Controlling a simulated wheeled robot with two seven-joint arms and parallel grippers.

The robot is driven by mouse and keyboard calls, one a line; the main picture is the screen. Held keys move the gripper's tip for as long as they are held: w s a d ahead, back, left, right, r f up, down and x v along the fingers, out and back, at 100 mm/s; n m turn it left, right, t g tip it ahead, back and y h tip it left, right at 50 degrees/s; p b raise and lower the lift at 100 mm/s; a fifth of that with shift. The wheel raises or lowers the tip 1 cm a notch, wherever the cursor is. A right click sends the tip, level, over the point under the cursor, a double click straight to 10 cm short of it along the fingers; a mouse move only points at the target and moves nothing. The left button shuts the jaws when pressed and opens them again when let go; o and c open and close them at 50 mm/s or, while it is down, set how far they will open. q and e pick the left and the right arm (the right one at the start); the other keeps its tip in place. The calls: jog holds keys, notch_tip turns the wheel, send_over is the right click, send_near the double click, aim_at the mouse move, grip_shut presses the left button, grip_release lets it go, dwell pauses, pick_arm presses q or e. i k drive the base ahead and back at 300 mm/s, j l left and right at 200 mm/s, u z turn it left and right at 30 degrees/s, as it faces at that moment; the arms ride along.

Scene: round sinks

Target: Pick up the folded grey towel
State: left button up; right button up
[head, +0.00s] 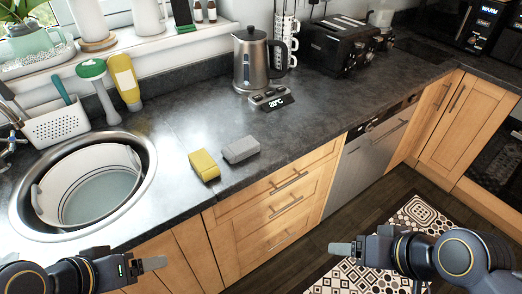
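A small grey folded towel (240,150) lies flat on the dark countertop, near its front edge and right of the sink. A yellow sponge-like block (204,165) lies just to its left, very close to it. My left gripper (153,264) is at the lower left, in front of the counter below the sink, away from the towel. My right gripper (342,249) is at the lower right, in front of the drawers, also away from the towel. Both are seen side-on, so the gap between their fingers is hidden. Nothing shows in either.
A round sink (150,160) holds a white tub (88,158). Behind are a yellow bottle (125,82), a green-topped brush (98,82), a kettle (252,62) with a small display (272,98), and a toaster (340,45). The counter right of the towel is clear.

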aim_at(234, 152)
jog(key=u, duration=1.7)
jog(key=z, duration=1.7)
jog(key=i+l+u, duration=0.1)
jog(key=l, duration=0.25)
jog(key=i+l+u, duration=0.1)
jog(key=i+l, duration=0.15)
jog(key=l, duration=0.15)
jog(key=i+l+u, duration=0.15)
jog(key=l, duration=0.25)
jog(key=i+l+u, duration=0.1)
jog(key=l, duration=0.3)
jog(key=i+l+u, duration=0.1)
jog(key=l, duration=0.3)
jog(key=i, duration=0.1)
